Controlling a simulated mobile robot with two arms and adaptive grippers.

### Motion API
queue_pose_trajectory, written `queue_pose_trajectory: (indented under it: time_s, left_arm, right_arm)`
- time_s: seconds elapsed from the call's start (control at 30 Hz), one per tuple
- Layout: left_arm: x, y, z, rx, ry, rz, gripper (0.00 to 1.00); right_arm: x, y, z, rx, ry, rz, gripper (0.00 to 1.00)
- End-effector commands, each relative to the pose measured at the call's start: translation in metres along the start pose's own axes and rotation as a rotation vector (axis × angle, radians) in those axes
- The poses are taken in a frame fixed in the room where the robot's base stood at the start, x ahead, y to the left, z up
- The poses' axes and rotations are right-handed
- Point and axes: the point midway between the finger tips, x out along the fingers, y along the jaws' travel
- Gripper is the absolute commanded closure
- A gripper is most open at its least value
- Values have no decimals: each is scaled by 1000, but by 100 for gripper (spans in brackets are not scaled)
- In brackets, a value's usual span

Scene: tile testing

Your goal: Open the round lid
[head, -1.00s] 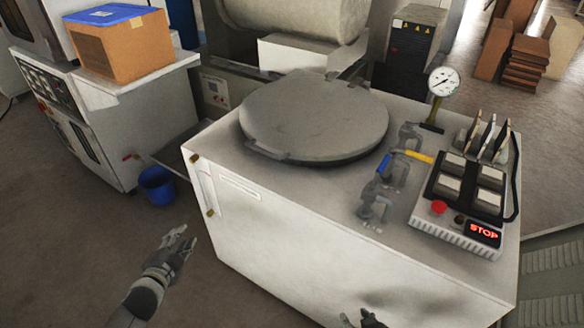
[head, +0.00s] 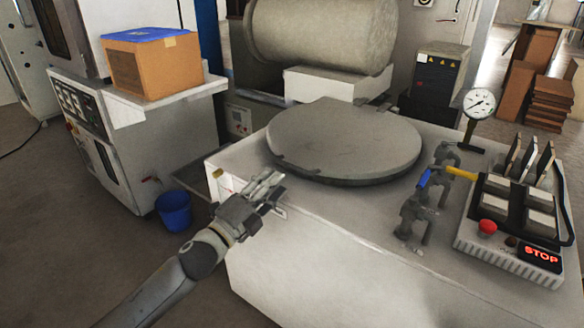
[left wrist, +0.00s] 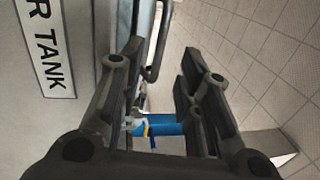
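The round grey lid (head: 345,138) lies flat and closed on top of the white tank (head: 330,240), in the middle of the head view. My left gripper (head: 270,183) is at the tank's front left top edge, in front of and below the lid's near left rim. It looks apart from the lid. In the left wrist view, its fingers (left wrist: 162,75) are spread with nothing held between them. The tank's side with a label reading "R TANK" (left wrist: 48,45) is beside them. My right gripper is out of view.
Pipe valves with blue (head: 427,178) and yellow handles, a pressure gauge (head: 479,103) and a control box showing STOP (head: 541,253) stand right of the lid. A blue bucket (head: 174,210) is on the floor at left. A large cylinder (head: 320,40) is behind.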

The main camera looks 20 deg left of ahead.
Motion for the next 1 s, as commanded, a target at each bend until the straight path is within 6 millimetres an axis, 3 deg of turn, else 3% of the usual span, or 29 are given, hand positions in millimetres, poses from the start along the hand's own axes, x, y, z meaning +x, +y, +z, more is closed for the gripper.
queue_pose_trajectory:
  time_s: [0.5,1.0]
  left_arm:
    - [66,1,0,-3,-1,-1,68]
    - [78,1,0,-2,-1,1,68]
  right_arm:
    - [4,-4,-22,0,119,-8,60]
    - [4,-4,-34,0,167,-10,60]
